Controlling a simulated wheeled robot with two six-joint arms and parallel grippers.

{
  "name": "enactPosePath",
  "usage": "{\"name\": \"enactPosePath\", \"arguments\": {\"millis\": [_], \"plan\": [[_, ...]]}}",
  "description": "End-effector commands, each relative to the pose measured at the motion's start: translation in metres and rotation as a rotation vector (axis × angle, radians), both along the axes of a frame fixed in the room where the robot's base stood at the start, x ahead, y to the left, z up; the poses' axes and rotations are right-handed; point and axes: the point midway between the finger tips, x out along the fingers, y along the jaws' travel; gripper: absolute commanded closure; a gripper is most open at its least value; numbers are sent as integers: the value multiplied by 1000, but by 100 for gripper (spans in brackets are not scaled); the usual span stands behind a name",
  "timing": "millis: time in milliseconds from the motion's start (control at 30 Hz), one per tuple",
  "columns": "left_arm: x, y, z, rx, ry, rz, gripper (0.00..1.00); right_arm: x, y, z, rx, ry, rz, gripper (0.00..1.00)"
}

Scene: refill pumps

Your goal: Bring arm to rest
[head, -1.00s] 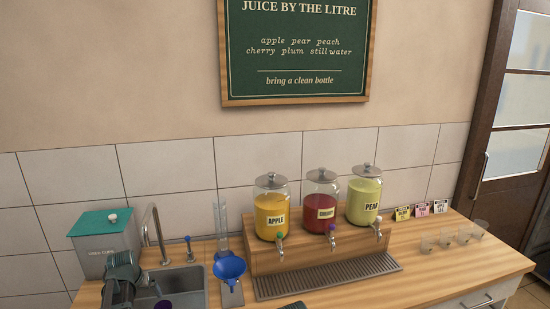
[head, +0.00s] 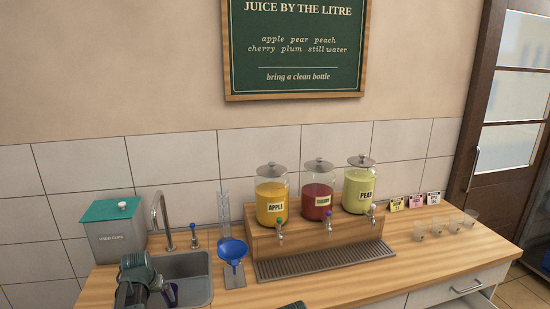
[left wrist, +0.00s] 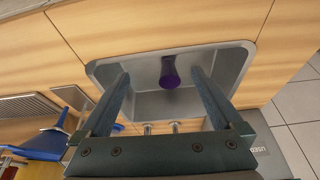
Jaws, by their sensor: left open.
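My left gripper (head: 146,294) is over the left part of the sink (head: 205,290) in the head view. In the left wrist view its two fingers (left wrist: 161,76) are apart, with nothing between them, and they point towards the sink basin (left wrist: 215,102). A purple object (left wrist: 169,71) lies in the basin, beyond the fingertips; in the head view it is partly hidden by the gripper. My right gripper is not clearly visible; only a dark part shows at the bottom edge of the head view.
A steel box with a teal lid (head: 115,238) and a tap (head: 161,220) stand by the sink. A blue funnel (head: 233,251) on a stand is right of it. Apple (head: 271,200), cherry (head: 317,198) and pear (head: 358,190) dispensers stand above a drip tray (head: 320,261). Several small cups (head: 454,224) stand at right.

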Motion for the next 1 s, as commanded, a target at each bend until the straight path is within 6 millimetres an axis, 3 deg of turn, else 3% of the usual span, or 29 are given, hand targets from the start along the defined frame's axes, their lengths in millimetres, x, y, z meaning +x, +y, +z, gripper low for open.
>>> {"name": "enactPosePath", "arguments": {"millis": [167, 367, 467, 600, 700, 833, 1000], "plan": [[-13, -43, -14, -3, 37, -51, 0, 0, 0, -11, 0, 0, 0, 50], [-39, -110, -33, -2, 102, -133, 0, 0, 0, -27, 0, 0, 0, 50], [-63, -154, -48, 4, 150, -194, 0, 0, 0, -39, 0, 0, 0, 50], [-119, -227, -73, 30, 241, -305, 0, 0, 0, -61, 0, 0, -1, 50], [-158, -266, -86, 55, 301, -374, 0, 0, 0, -74, 0, 0, -1, 50], [-200, -296, -97, 89, 358, -439, 0, 0, 0, -85, 0, 0, -1, 50], [-228, -313, -103, 119, 397, -482, 0, -1, 0, -91, 0, 0, -1, 50]]}}
